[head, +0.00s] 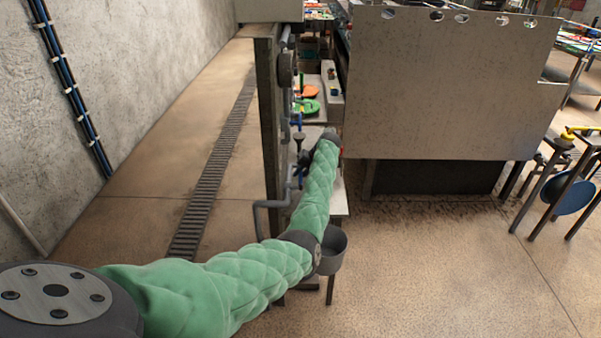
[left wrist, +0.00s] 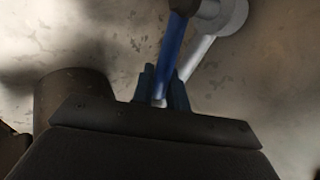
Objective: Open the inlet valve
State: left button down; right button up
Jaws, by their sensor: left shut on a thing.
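The inlet valve's blue lever handle (left wrist: 170,52) shows in the left wrist view, reaching up to a dark end beside a pale grey round fitting (left wrist: 226,14). A pale pipe (left wrist: 196,58) runs slanting beside it. My left gripper (left wrist: 163,92) has its two dark blue fingers on either side of the handle and is shut on it. In the head view, my left gripper (head: 304,166) is small and partly hidden by my green arm, close to the grey piping at the panel post. The valve body is mostly hidden there. My right gripper is not in view.
A grey pipe (head: 258,222) bends out below the post (head: 268,130). A large metal panel (head: 450,85) stands to the right. A floor drain (head: 205,190) runs along the left; the front right floor is clear.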

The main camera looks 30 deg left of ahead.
pick_arm(q)
jog(key=shift+f, duration=0.2)
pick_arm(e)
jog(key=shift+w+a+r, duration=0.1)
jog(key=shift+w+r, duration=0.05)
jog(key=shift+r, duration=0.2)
pick_arm(q)
jog(key=shift+w, duration=0.1)
jog(key=c, duration=1.5)
grip_release()
jog(key=shift+g, duration=0.3)
jog(key=shift+o, duration=0.2)
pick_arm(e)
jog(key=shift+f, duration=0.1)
